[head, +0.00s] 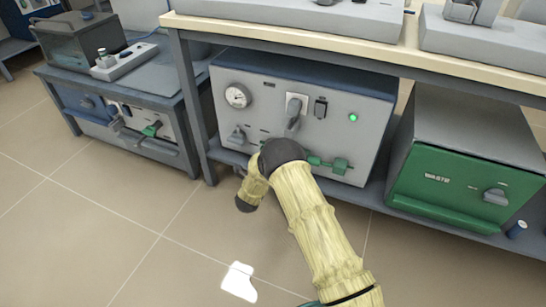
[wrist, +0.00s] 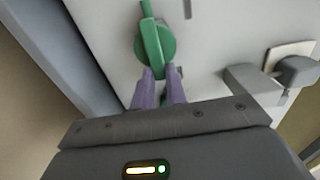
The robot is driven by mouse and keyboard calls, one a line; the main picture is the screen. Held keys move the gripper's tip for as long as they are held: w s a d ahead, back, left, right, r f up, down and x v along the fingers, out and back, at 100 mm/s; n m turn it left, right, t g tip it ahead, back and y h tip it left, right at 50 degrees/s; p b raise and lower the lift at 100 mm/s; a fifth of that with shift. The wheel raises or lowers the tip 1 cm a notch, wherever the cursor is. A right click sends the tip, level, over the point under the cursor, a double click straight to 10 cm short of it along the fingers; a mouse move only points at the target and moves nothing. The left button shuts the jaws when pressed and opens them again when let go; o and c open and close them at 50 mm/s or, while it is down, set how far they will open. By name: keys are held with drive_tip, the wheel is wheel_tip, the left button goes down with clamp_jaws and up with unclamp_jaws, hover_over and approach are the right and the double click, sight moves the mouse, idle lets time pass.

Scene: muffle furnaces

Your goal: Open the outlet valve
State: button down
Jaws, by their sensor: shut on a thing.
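A green valve (wrist: 155,42) with a round hub and a straight bar handle sits on a light grey panel in the wrist view. The handle runs nearly up and down in that picture, tilted slightly. My gripper (wrist: 161,72) has its two purple fingers closed on the lower end of the handle. In the head view my arm reaches to the front of a grey cabinet (head: 262,97), and the fingers are hidden behind it. Green fittings (head: 341,166) show low on this cabinet, just right of my arm. I cannot tell whether they include the held valve.
The cabinet has a gauge (head: 237,95), a lever on a white plate (head: 296,101) and a green light (head: 353,118). A green-fronted waste box (head: 459,188) stands to the right. Another unit (head: 122,116) stands left. A bench top (head: 340,42) overhangs. The floor in front is clear.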

drive_tip(key=shift+a+f, duration=0.1)
drive_tip(key=shift+a, duration=0.05)
drive_tip(key=c, duration=1.4)
unclamp_jaws()
drive_tip(key=shift+c, duration=0.2)
drive_tip(key=shift+s, duration=0.15)
drive_tip(key=p+v, duration=0.7)
drive_tip(key=v, duration=1)
drive_tip(key=shift+p, duration=0.35)
